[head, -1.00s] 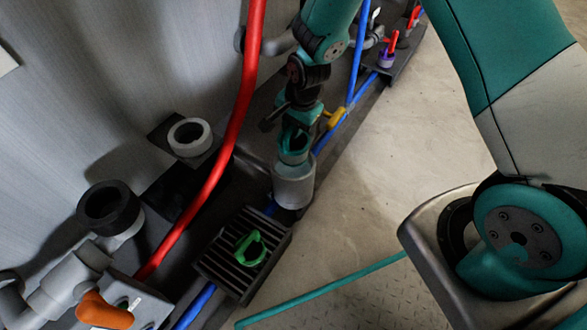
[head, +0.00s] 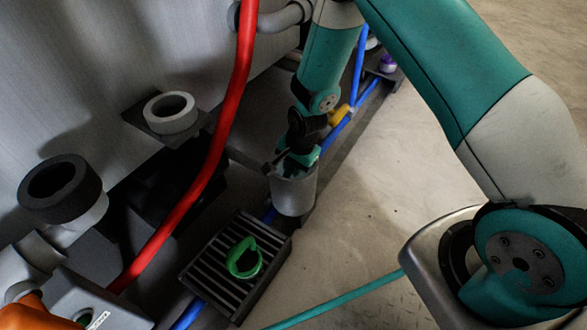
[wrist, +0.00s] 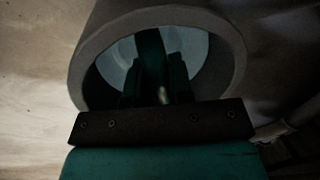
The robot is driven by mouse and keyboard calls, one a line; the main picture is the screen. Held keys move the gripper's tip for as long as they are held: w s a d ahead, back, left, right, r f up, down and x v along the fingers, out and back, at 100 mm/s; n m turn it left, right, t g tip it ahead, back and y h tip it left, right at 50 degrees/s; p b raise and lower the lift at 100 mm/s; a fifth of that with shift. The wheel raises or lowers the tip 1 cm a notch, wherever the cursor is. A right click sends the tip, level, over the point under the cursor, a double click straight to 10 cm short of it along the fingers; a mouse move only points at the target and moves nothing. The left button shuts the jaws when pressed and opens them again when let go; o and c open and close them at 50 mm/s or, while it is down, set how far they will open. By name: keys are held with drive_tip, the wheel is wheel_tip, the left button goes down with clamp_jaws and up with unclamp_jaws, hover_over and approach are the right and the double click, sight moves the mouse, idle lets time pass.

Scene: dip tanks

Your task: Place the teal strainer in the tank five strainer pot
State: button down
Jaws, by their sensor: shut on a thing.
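The grey cylindrical strainer pot (head: 293,195) stands beside the tank wall, and its wide round rim shows in the wrist view (wrist: 86,55). My gripper (head: 292,165) points down into the pot's mouth, fingers inside the rim. In the wrist view my gripper (wrist: 158,88) is closed around the dark teal strainer (wrist: 150,45), whose upright handle part shows inside the opening. The strainer's lower part is hidden by the pot and my fingers. I cannot tell whether it touches the pot's bottom. No tank number on this pot is readable.
A slatted black tray (head: 218,262) with a green strainer (head: 243,258) lies just in front of the pot. A red hose (head: 225,130) crosses to the left. Grey (head: 170,112) and black (head: 60,188) ring openings stand further left. Open floor (head: 430,190) is on the right.

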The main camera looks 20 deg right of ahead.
drive_tip(key=shift+r, duration=0.1)
drive_tip(key=c, duration=1)
unclamp_jaws()
drive_tip(key=shift+c, duration=0.2)
drive_tip(key=s+a+r+n+y+p, duration=0.1)
drive_tip(key=s+r+n+p, duration=0.2)
drive_tip(key=r, duration=0.7)
drive_tip(key=s+a+r+n+p, duration=0.1)
drive_tip(key=s+r+n+p, duration=0.15)
drive_tip(key=r, duration=0.75)
drive_tip(key=s+a+r+n+y+p, duration=0.15)
drive_tip(key=s+r, duration=0.25)
drive_tip(key=r, duration=0.6)
drive_tip(key=s+a+r+n+g, duration=0.1)
drive_tip(key=s+r+n, duration=1)
drive_tip(key=s, duration=0.4)
drive_tip(key=shift+s+g+p, duration=0.2)
drive_tip(key=shift+g+p, duration=0.2)
